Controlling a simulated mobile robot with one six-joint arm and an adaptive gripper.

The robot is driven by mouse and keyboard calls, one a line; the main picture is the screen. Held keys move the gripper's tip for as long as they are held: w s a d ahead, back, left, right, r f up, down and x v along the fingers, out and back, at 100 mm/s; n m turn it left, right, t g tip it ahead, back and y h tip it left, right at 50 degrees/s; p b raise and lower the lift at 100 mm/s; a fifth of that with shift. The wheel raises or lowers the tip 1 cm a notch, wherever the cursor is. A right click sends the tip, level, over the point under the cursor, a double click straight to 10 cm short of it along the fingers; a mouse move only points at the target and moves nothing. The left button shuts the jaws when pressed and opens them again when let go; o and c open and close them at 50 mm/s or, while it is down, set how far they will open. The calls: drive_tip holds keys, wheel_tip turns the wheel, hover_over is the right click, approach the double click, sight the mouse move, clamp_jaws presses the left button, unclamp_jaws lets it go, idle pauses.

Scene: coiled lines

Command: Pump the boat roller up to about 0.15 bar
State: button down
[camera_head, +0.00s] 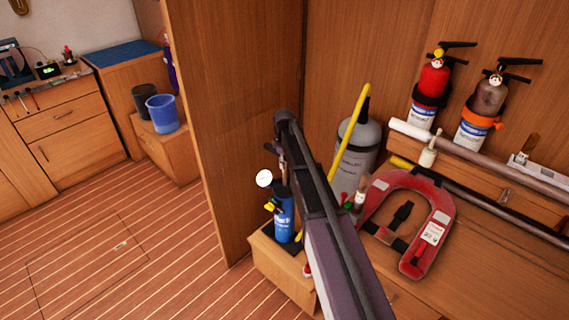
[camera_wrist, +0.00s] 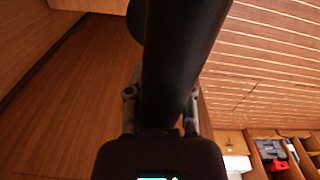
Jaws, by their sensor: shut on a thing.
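My gripper (camera_wrist: 160,108) is shut on a thick black cylindrical thing (camera_wrist: 180,45), with one finger on each side. A wider dark round part shows near its far end. In the head view my arm crosses the middle, and the gripper's grip is mostly hidden. Close below its end stands an upright blue cylinder (camera_head: 284,222) with a white round gauge face (camera_head: 264,178) beside its top; it may be the pump. The gauge is too small to read. A grey cylinder (camera_head: 357,145) stands behind my arm; I cannot tell whether it is the boat roller.
A low wooden box (camera_head: 277,272) bears the blue cylinder. A red horseshoe-shaped thing (camera_head: 437,205) lies on the right bench. A red extinguisher (camera_head: 433,80) and a grey one (camera_head: 490,97) stand behind it. A wooden partition (camera_head: 225,100) is left of my arm. The floor (camera_head: 110,240) is clear.

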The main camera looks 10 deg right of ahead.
wheel_tip(320, 180, up, 11)
drive_tip(key=p, duration=1)
drive_tip(key=c, duration=0.6)
unclamp_jaws()
drive_tip(key=shift+r, duration=0.2)
wheel_tip(320, 180, up, 9)
drive_tip(key=p, duration=0.9)
drive_tip(key=shift+r+p, duration=0.15)
drive_tip(key=shift+p, duration=0.15)
